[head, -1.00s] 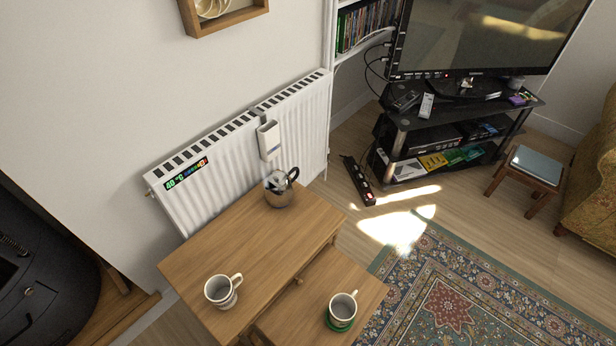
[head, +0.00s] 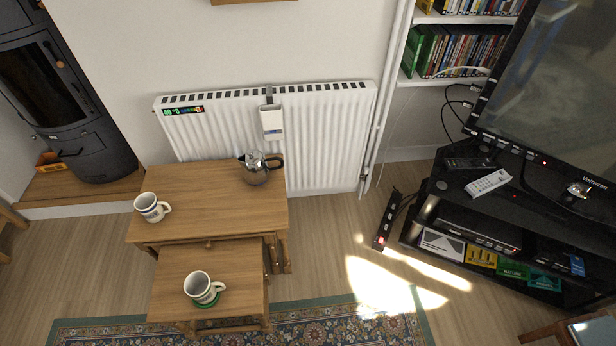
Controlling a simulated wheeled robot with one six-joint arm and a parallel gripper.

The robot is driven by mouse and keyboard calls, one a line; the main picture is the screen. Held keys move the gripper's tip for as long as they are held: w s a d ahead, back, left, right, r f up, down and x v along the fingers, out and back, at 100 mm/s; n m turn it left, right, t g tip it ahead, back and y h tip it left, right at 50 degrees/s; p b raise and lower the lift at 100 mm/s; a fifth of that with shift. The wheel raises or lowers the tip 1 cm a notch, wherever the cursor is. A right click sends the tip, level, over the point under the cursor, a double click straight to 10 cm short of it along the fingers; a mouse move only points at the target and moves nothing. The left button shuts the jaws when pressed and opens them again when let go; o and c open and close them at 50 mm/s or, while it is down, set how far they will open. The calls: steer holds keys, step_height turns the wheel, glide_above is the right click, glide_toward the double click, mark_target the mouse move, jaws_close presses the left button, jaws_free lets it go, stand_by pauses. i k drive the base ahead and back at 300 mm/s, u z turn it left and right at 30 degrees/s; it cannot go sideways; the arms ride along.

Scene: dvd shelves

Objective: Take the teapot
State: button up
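A shiny metal teapot (head: 255,170) with a dark handle stands upright near the back right corner of the taller wooden table (head: 205,205). Its handle points right and its spout points left. The radiator is close behind it. My gripper does not show in the head view.
A white radiator (head: 330,130) is behind. A black TV stand (head: 470,215) and a power strip (head: 384,225) are right. Floor between is clear.

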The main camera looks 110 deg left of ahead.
mark_target(258, 175)
steer(key=i, duration=0.75)
steer(key=u, duration=3.8)
steer(key=i, duration=0.5)
